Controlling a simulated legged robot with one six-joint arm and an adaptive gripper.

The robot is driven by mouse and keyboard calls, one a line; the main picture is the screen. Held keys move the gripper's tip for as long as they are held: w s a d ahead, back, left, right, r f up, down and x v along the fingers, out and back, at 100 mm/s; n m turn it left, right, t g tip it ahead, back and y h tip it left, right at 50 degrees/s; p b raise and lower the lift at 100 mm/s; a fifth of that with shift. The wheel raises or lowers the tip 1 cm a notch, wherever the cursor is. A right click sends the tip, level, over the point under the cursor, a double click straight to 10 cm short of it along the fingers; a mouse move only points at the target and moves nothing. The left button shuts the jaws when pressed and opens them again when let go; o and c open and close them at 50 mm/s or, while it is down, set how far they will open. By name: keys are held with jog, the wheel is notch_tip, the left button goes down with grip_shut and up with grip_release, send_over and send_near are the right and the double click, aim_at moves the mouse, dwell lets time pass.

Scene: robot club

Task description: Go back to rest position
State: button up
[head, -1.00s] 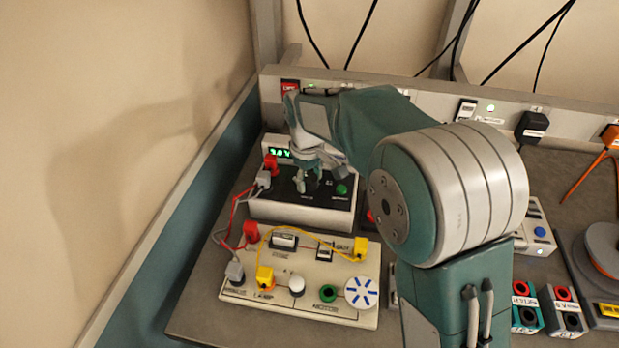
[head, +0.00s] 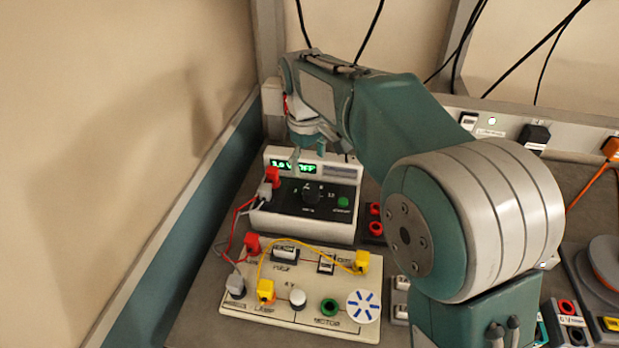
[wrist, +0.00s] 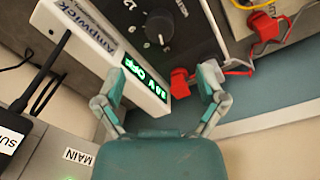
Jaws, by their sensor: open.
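My gripper (head: 306,152) hangs above the back edge of the power supply (head: 268,222), apart from its dial (head: 312,196). In the wrist view my gripper (wrist: 162,80) has its two fingers spread with nothing between them. The supply's green display (head: 292,167) is partly covered by a finger in the head view; "OFF" is readable on it. The display also shows in the wrist view (wrist: 143,78). My arm reaches across the bench from the lower right, well away from its base.
A cream circuit board (head: 235,300) with yellow, red and grey leads lies in front of the supply. A wall (head: 120,150) is close on the left. A socket rail (head: 575,142) with plugs runs along the back. A spool (head: 606,262) stands at right.

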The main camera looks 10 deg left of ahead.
notch_tip(320, 180, up, 3)
jog(key=shift+a+f, duration=0.1)
jog(key=shift+f, duration=0.1)
jog(key=s+d+r+m+t, duration=0.1)
jog(key=s+d+r+m, duration=0.25)
jog(key=d, duration=0.45)
jog(key=s+d+r+m+t, duration=0.1)
jog(key=s+d+r+m, duration=0.1)
jog(key=s+d, duration=0.45)
jog(key=s+d+f+m+t, duration=0.1)
jog(key=s+d+f+m, duration=0.2)
jog(key=s+d, duration=0.3)
jog(key=s+d+f+m+t, duration=0.2)
jog(key=s+d+f+m, duration=0.1)
jog(key=s+d, duration=0.3)
jog(key=shift+s+f, duration=0.25)
jog(key=shift+s, duration=0.9)
